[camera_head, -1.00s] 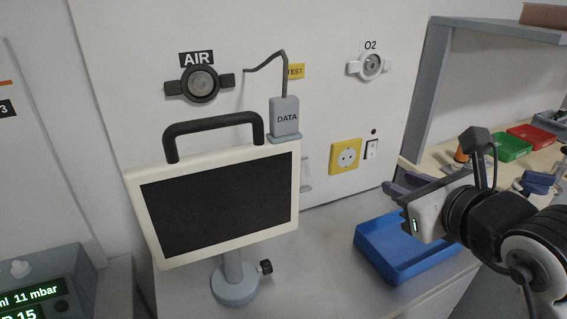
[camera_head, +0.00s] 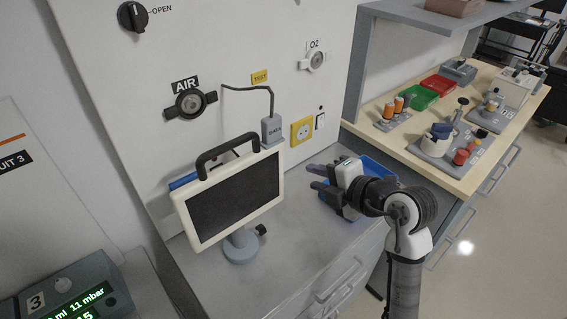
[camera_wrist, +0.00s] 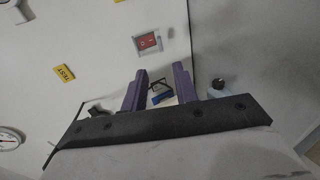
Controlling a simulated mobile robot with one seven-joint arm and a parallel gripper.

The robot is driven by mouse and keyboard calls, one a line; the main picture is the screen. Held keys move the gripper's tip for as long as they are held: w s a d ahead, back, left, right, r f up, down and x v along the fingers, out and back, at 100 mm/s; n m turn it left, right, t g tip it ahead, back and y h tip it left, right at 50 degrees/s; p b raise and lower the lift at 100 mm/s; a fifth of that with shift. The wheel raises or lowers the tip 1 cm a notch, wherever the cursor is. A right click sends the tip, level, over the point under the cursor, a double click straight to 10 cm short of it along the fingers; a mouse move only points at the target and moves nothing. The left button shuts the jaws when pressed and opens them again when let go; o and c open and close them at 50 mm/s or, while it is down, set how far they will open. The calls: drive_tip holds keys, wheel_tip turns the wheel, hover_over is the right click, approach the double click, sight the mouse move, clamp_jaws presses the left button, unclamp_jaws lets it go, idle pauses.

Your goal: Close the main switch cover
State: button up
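A red rocker switch (camera_wrist: 149,42) in a pale housing is on the wall in the wrist view. I cannot clearly make out its cover or how far open it stands. I cannot see this red switch in the head view, where the monitor (camera_head: 235,198) hides part of the wall. My gripper (camera_head: 312,178) is over the counter, right of the monitor and near the blue tray. In the wrist view its purple fingers (camera_wrist: 160,88) are apart with nothing held between them, below the red switch in the picture and apart from it.
The monitor stands on a stalk with a round foot on the grey counter (camera_head: 285,225). A DATA plug (camera_head: 271,130) and a yellow socket (camera_head: 302,130) are on the wall. The blue tray (camera_head: 376,168) lies behind my gripper. The counter's front is clear.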

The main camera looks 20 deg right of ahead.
drive_tip(key=p+x, duration=0.3)
drive_tip(key=x, duration=0.8)
drive_tip(key=shift+w+p, duration=0.2)
drive_tip(key=shift+p, duration=0.2)
drive_tip(key=shift+a+f, duration=0.1)
drive_tip(key=shift+c, duration=0.3)
clamp_jaws()
